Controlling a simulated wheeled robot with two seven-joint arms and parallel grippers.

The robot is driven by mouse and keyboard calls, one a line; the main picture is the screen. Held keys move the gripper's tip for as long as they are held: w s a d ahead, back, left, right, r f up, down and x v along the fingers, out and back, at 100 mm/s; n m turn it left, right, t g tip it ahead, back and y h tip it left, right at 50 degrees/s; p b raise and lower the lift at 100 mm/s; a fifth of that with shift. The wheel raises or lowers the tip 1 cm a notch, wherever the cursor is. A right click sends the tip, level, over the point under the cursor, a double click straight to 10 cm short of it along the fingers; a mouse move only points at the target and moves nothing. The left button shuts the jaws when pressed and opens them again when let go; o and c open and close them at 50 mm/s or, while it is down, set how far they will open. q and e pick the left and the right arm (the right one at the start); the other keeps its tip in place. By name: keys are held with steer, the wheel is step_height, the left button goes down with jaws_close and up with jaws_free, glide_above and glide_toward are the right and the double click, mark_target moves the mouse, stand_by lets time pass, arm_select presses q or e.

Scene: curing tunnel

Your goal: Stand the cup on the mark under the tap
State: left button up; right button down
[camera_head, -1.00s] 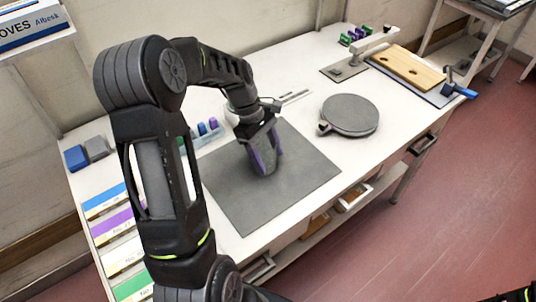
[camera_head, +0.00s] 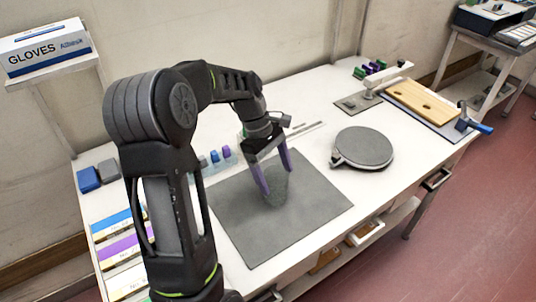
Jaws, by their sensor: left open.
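A grey cup (camera_head: 277,190) stands on the dark grey mat (camera_head: 235,225) on the white bench, its colour close to the mat's. My left gripper (camera_head: 278,182) is open, with its purple fingers reaching down on either side of the cup's upper part. I cannot tell whether the fingers touch it. A pale tap-like arm (camera_head: 388,75) stands at the far right of the bench, with a small grey plate (camera_head: 352,105) near its base. A mark under it is too small to make out. My right gripper is not in view.
A round grey turntable-like disc (camera_head: 364,146) sits between the mat and the pale arm. A wooden board (camera_head: 423,100) lies behind it at the right. Blue and grey blocks (camera_head: 88,180) and coloured label strips (camera_head: 115,222) are at the left.

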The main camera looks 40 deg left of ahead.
arm_select(q)
steer(key=v, duration=0.7)
steer(key=shift+a+r, duration=0.15)
steer(key=shift+r, duration=0.15)
steer(key=shift+o, duration=0.5)
steer(key=shift+f, duration=0.1)
